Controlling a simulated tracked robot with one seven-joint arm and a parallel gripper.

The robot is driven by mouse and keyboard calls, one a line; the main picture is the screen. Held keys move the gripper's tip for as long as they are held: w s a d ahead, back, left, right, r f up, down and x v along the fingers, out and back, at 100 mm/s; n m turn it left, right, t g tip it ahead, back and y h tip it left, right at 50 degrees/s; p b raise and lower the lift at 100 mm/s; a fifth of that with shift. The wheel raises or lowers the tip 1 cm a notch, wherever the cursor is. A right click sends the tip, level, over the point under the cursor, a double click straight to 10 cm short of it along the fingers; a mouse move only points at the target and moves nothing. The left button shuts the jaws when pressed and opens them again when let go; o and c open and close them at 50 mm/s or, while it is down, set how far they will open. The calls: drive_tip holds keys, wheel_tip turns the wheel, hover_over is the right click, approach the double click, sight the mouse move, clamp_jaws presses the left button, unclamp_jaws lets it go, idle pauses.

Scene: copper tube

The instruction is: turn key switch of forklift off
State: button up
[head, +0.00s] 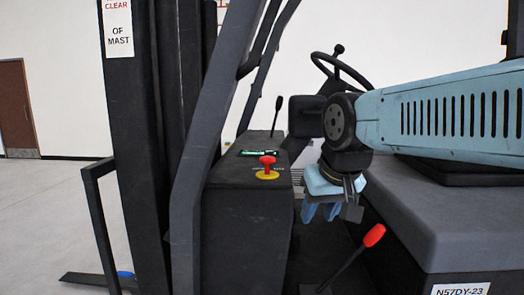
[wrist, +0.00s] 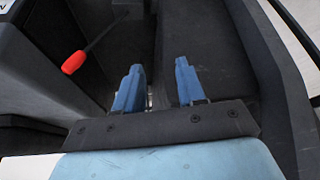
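The forklift's dashboard console (head: 247,195) stands left of centre in the head view. On its top is a red knob on a yellow base (head: 267,168), with a small lit green display (head: 259,153) behind it. I cannot make out a separate key switch. My gripper (head: 320,212) hangs to the right of the console, pointing down, apart from it. In the wrist view my gripper (wrist: 160,85) shows two blue fingers spread apart with nothing between them. The console does not clearly show in the wrist view.
A red-tipped lever (head: 373,236) rises below and right of my gripper; it also shows in the wrist view (wrist: 74,62). The steering wheel (head: 340,70) is behind my arm. A dark frame post (head: 205,140) stands left of the console. The seat base (head: 440,215) is at right.

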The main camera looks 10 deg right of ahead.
drive_tip(key=w+r+m+g, duration=0.2)
drive_tip(key=w+r+m, duration=0.45)
drive_tip(key=w, duration=0.65)
drive_tip(key=w+r+m+g, duration=0.2)
drive_tip(key=w+r+m, duration=0.2)
drive_tip(key=w+r, duration=0.75)
drive_tip(key=w+f+m+g, duration=0.1)
drive_tip(key=w+m, duration=0.3)
drive_tip(key=w, duration=0.7)
wheel_tip(320, 180, down, 14)
drive_tip(key=shift+s+a+r, duration=0.1)
drive_tip(key=shift+r, duration=0.15)
clamp_jaws()
